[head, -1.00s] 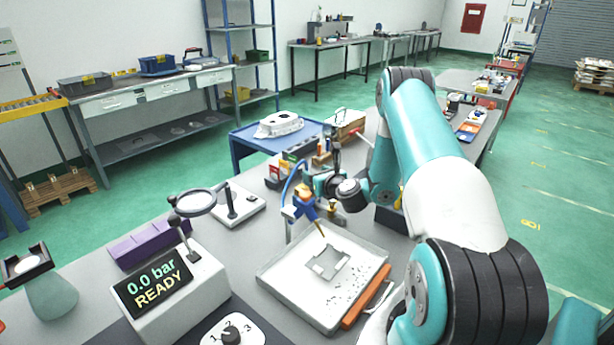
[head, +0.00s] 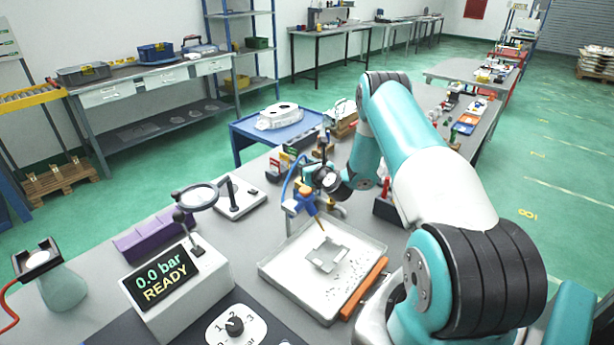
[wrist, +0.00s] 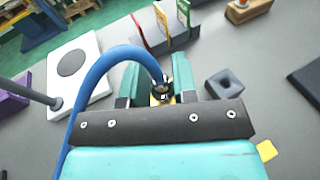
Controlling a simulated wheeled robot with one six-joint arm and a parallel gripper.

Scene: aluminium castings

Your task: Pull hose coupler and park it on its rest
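The blue hose (wrist: 90,85) arcs across the wrist view and ends at a small dark and brass coupler (wrist: 162,91). In the head view the blue hose (head: 287,178) rises beside a blue fitting with an orange nozzle over the tray. My gripper (wrist: 160,72) has its two teal fingers either side of the coupler, apart, with a gap visible at the left finger. In the head view my gripper (head: 322,177) is at the bench behind the tray, and the coupler is hidden there. A dark block with a hole (wrist: 225,83), possibly the rest, sits right of the fingers.
A white tray (head: 273,273) holds a grey casting (head: 327,255). A display box (head: 165,280) reads 0.0 bar READY. A magnifier (head: 195,198), white plate (wrist: 85,60) and coloured card holders (wrist: 165,22) stand close by.

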